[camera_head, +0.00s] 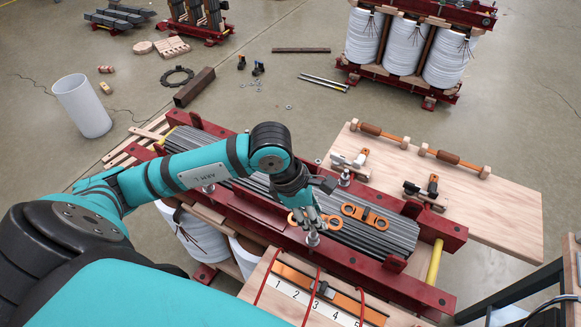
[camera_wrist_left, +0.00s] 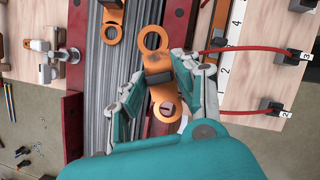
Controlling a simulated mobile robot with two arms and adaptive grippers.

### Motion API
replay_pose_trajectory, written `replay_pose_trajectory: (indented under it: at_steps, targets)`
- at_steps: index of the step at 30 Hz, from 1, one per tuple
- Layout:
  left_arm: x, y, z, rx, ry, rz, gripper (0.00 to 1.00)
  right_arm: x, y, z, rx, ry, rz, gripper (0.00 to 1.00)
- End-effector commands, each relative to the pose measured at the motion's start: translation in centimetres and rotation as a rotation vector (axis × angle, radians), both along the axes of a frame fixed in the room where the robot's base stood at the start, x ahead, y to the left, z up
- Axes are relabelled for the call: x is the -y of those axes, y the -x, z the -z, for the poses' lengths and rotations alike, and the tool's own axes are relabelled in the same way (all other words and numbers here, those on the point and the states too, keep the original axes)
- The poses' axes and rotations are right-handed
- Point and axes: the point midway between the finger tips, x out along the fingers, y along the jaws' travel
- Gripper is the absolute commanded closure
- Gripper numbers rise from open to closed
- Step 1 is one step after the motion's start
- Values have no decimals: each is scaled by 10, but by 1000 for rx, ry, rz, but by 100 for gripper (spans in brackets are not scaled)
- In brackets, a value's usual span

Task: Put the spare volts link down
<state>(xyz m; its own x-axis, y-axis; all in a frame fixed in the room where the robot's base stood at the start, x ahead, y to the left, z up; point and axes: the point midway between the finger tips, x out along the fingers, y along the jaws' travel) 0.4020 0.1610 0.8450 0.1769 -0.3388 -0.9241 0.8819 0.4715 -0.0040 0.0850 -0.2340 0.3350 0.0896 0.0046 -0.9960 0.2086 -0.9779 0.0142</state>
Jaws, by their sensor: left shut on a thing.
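My left gripper (camera_head: 308,215) is shut on an orange link with a ring at each end and a dark middle block. In the left wrist view this link (camera_wrist_left: 153,40) sits between the two fingers (camera_wrist_left: 160,72), over the grey laminated core and its red beam. A second, similar orange link (camera_head: 366,216) lies flat on the grey core (camera_head: 390,235) to the right of the gripper. It also shows in the left wrist view (camera_wrist_left: 113,18). I cannot tell whether the held link touches the core. My right gripper is not in view.
A wooden board (camera_head: 500,205) at the right holds orange-handled tools and clamps. A wooden panel numbered 1 to 5 (camera_head: 270,297) with red cords stands in front. Red beams (camera_head: 235,210) run along the core. A white bin (camera_head: 82,105) stands on the floor at the left.

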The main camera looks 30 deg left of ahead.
Motion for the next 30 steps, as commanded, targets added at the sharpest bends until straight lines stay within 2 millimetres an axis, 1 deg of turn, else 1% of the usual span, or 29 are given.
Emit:
replay_pose_trajectory:
  at_steps: [1,6,9,13,16,20,24,27,30]
  targets:
    - [-11,-11,-2,-2,-2,-8,100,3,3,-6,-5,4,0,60]
    - [-42,-45,3,-3,-1,-7,100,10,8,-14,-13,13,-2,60]
    - [-58,-64,5,0,1,-6,100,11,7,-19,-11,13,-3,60]
    - [-74,-82,8,0,2,-3,100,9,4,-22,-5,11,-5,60]
    - [-80,-88,10,1,2,-1,100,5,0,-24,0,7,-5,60]
    - [-82,-90,15,-2,2,1,100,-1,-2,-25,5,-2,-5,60]
    - [-82,-89,33,-4,2,1,100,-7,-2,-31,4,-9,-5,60]
    - [-82,-89,44,-2,2,1,100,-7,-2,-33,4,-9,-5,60]
    - [-82,-90,46,1,1,2,100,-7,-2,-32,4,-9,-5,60]
